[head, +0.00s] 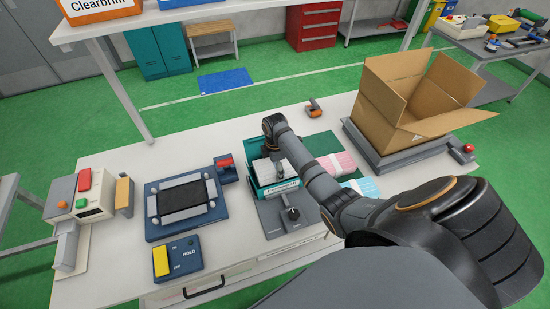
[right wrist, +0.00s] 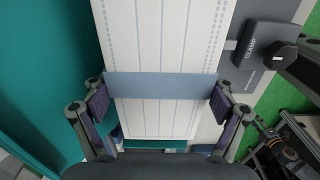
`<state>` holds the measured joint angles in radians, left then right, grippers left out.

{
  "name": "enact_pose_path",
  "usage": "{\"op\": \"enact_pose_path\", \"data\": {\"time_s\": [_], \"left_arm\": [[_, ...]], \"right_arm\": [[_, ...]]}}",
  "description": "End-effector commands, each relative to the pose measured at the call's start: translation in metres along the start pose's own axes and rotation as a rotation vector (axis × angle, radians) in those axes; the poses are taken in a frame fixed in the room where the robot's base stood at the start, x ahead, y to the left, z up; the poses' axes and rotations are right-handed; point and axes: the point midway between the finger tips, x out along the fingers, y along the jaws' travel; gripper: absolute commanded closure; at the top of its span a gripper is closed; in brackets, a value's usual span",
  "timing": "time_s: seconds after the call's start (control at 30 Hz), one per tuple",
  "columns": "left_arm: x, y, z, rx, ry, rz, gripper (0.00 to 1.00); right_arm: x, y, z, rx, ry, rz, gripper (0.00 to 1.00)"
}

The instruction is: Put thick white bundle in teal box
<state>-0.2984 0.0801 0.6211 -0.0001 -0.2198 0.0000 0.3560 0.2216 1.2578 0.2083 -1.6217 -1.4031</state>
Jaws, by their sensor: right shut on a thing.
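The thick white bundle (right wrist: 165,45) has a blue-grey band (right wrist: 160,86) around it and fills the middle of the right wrist view. My right gripper (right wrist: 160,100) is shut on it, one finger on each side at the band. In the head view the right gripper (head: 275,155) points down over the teal box (head: 278,188), and the white bundle (head: 265,172) shows at the box's opening. I cannot tell how deep it sits or whether it touches the bottom. A teal surface (right wrist: 45,45) lies left of the bundle in the wrist view. My left gripper is not in view.
A grey clamp fixture (head: 290,214) stands in front of the teal box. A pink bundle (head: 343,163) and a light blue bundle (head: 366,187) lie to the right, partly behind my arm. A blue fixture (head: 187,203) is left. An open cardboard carton (head: 395,110) stands back right.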

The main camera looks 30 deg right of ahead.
Motion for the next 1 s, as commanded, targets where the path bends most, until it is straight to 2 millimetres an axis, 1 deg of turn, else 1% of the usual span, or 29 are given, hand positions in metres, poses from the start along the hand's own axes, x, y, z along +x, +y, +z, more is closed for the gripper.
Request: {"op": "enact_pose_path", "data": {"time_s": [0.17,0.2,0.27,1.0], "left_arm": [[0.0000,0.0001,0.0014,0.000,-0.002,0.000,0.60],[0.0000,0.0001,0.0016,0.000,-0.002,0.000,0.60],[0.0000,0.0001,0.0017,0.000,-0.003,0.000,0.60],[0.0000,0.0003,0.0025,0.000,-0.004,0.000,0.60]], "right_arm": [[-0.0003,0.0001,-0.0002,0.000,0.000,0.000,0.48],[-0.0003,0.0001,-0.0002,0.000,0.000,0.000,0.09],[-0.0003,0.0001,-0.0001,0.000,0.000,0.000,0.01],[0.0000,-0.0001,0.0000,0.000,0.000,0.000,0.00]]}}
